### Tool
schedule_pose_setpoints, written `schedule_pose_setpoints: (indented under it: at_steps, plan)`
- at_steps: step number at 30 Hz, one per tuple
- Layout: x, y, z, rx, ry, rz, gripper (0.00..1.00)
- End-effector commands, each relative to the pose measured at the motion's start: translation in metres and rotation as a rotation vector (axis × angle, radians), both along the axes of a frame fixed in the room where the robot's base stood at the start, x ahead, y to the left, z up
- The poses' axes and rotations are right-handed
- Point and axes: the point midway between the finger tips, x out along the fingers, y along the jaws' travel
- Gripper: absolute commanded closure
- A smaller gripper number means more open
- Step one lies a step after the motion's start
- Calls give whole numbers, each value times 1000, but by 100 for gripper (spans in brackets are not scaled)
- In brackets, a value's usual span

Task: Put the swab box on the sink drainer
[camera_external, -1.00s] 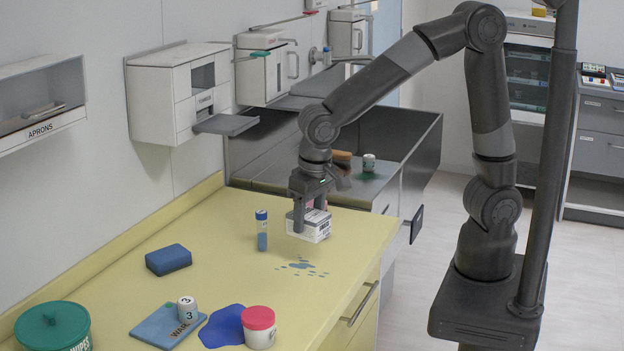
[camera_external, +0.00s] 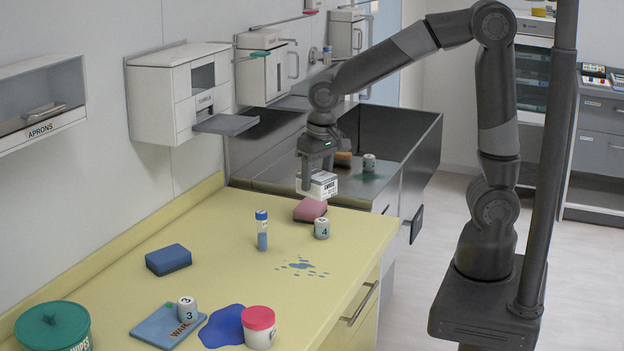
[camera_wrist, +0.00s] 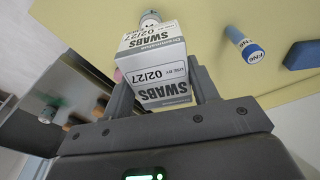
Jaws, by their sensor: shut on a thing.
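My gripper (camera_external: 318,178) is shut on the white swab box (camera_external: 322,186) and holds it in the air above the far end of the yellow counter, close to the sink. In the wrist view the swab box (camera_wrist: 154,62) sits between the fingers, with its "SWABS 02/27" labels showing. The sink drainer (camera_external: 283,175) is the dark metal surface beyond the counter's far edge, partly hidden behind my gripper. An orange-brown item (camera_external: 343,159) and a white container (camera_external: 369,162) beside a green patch are in the sink area.
A blue-capped tube (camera_external: 262,230) stands nearby, left of blue spots. A blue sponge (camera_external: 168,259) lies further left. A wall dispenser (camera_external: 180,95) overhangs the back.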

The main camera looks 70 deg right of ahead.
Motion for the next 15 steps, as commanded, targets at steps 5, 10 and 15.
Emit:
schedule_pose_setpoints:
  at_steps: [5,10,15]
  plan:
    - [10,-67,3,0,1,-87,69]
    - [10,-129,6,0,1,-159,69]
    - [1,-189,9,0,0,-233,69]
